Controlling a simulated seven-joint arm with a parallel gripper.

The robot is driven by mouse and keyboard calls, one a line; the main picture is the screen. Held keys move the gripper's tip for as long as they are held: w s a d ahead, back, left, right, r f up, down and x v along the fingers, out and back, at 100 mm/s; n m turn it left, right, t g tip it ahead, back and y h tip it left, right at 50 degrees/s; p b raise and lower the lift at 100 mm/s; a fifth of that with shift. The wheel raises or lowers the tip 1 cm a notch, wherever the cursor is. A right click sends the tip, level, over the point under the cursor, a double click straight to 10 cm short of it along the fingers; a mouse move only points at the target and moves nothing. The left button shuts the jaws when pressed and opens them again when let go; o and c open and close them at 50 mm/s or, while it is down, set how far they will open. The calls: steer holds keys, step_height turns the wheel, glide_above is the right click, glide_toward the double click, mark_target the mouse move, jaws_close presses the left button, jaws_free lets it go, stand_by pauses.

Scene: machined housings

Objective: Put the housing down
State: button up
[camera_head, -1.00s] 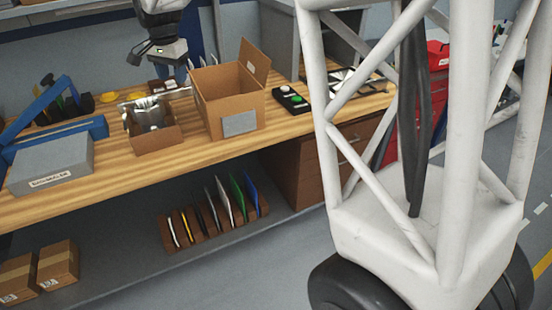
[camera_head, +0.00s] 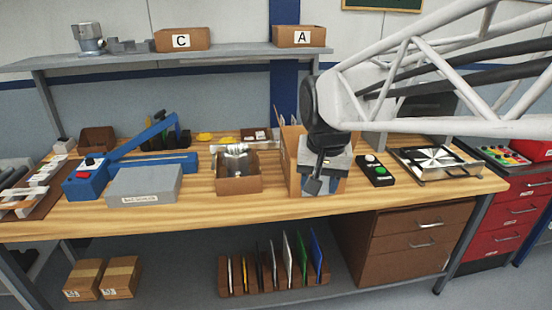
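A silver metal housing (camera_head: 237,158) sits in a small open brown bin (camera_head: 239,186) in the middle of the workbench. Another grey metal housing (camera_head: 90,40) stands on the left of the upper shelf. My gripper (camera_head: 318,182) points down at the open cardboard box (camera_head: 293,160), to the right of the bin, and hides much of that box. Its fingers are dark and partly overlapped by its own body. I cannot tell whether they are open or shut, or whether anything is between them.
A grey case (camera_head: 144,186) and a blue lever press (camera_head: 86,182) stand to the left. A two-button box (camera_head: 374,170) and a metal plate fixture (camera_head: 437,162) are to the right. Bins C (camera_head: 181,39) and A (camera_head: 299,36) stand on the shelf. The bench front strip is mostly clear.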

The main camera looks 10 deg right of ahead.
steer(key=s+d+f+n, duration=0.1)
steer(key=s+f, duration=0.1)
steer(key=s, duration=0.5)
steer(key=s+f+n, duration=0.2)
steer(key=s+f, duration=0.1)
steer(key=s, duration=0.4)
steer(key=shift+s+d+f+t, duration=0.25)
steer(key=shift+d+f+t, duration=0.05)
steer(key=shift+d+f, duration=0.1)
